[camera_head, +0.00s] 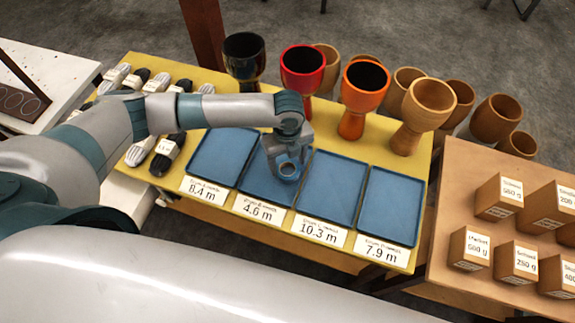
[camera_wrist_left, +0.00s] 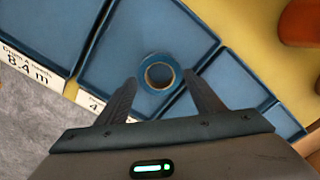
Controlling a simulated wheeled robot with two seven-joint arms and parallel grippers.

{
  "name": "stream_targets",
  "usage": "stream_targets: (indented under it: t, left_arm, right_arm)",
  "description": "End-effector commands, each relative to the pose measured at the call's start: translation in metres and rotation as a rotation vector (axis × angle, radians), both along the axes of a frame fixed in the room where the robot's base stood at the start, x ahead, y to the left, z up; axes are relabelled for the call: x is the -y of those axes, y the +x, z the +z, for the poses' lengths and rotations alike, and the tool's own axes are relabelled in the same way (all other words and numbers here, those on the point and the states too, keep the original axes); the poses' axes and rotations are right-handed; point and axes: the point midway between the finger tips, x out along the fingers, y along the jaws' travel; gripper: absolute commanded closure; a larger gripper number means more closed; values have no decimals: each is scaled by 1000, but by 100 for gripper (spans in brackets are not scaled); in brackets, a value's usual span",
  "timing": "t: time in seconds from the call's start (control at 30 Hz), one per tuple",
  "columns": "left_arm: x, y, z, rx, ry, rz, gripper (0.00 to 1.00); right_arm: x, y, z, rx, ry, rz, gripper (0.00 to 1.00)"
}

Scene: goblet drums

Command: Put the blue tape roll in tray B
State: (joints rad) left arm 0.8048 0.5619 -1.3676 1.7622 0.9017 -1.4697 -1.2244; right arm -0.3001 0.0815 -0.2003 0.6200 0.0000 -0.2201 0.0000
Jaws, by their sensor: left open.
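The blue tape roll (camera_wrist_left: 144,72) is a small ring lying flat in the second tray from the left (camera_head: 259,196), whose label reads 4.6 m; the label's letter is too blurred to read surely. The roll also shows in the head view (camera_head: 288,177), below my left gripper (camera_head: 288,160). In the left wrist view my left gripper (camera_wrist_left: 160,78) is open, its two fingertips apart on either side of the roll. I see no finger closed on it; whether they touch the tray floor, I cannot tell. My right gripper is not in view.
Blue trays marked 8.4 m (camera_head: 222,157), 10.3 m (camera_head: 333,188) and 7.9 m (camera_head: 391,209) share the yellow table (camera_head: 210,214). Goblet drums, including a red one (camera_head: 302,82) and an orange one (camera_head: 362,98), stand behind them. Labelled weight blocks (camera_head: 468,250) sit right.

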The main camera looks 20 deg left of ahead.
Motion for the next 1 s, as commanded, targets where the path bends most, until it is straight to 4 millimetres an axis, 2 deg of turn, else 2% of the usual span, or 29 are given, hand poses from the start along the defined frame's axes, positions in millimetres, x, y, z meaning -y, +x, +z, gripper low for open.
stream_targets:
  t: [0.3,0.5,0.7,1.0]
  left_arm:
    - [0,2,54,4,-2,-1,39]
    - [0,1,83,4,-1,1,39]
    - [0,0,96,1,-1,1,39]
    - [0,0,97,0,0,2,39]
  right_arm:
    - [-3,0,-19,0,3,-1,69]
    - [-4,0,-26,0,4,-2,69]
    - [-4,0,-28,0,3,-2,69]
    - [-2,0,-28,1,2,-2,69]
